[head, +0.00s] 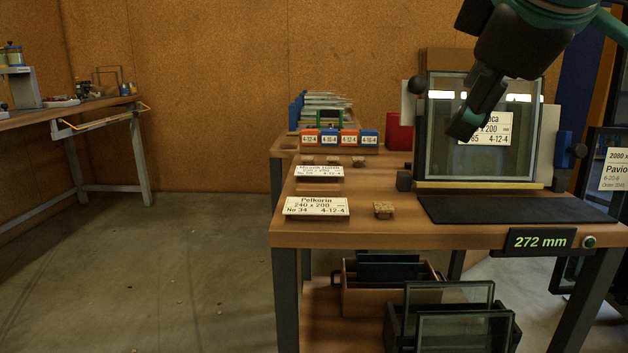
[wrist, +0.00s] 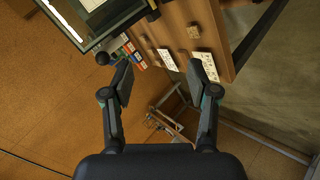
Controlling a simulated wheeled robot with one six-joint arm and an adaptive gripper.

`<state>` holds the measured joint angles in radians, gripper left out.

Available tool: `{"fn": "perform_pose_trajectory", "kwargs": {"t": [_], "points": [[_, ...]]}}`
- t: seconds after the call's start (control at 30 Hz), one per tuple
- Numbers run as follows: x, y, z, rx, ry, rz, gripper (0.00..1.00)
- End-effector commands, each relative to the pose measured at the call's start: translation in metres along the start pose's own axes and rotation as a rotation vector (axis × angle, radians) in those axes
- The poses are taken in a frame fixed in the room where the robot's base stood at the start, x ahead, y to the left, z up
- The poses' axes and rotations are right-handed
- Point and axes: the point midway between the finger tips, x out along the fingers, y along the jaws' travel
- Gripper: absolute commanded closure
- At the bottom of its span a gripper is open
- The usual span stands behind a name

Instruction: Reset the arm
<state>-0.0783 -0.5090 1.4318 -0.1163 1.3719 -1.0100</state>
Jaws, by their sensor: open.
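My gripper (wrist: 160,78) shows in the wrist view with its two fingers wide apart and nothing between them. In the head view my gripper (head: 471,118) hangs at the upper right, in front of a framed glass pane (head: 455,150). I cannot tell from this view whether it touches the pane. The pane stands upright on the wooden table (head: 375,232), behind a black mat (head: 515,209), and a label shows behind the glass. In the wrist view a corner of the framed pane (wrist: 88,22) is at the upper left.
White label plates (head: 317,206) and a small wooden block (head: 383,210) lie on the table. Red and blue boxes (head: 340,136) stand behind. A display (head: 540,241) reads 272 mm. Framed panes (head: 465,333) stand in crates below.

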Motion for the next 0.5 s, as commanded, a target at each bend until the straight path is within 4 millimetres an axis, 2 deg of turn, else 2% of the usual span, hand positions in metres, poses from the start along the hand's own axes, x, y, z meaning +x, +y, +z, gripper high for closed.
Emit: {"fn": "perform_pose_trajectory", "kwargs": {"t": [0.17,0.27,0.5], "points": [[0.038,-0.028,0.012,0.176,-0.034,-0.063,0.41],[0.065,-0.053,0.023,0.312,-0.060,-0.103,0.41],[0.124,-0.131,0.059,0.649,-0.148,-0.185,0.41]]}}
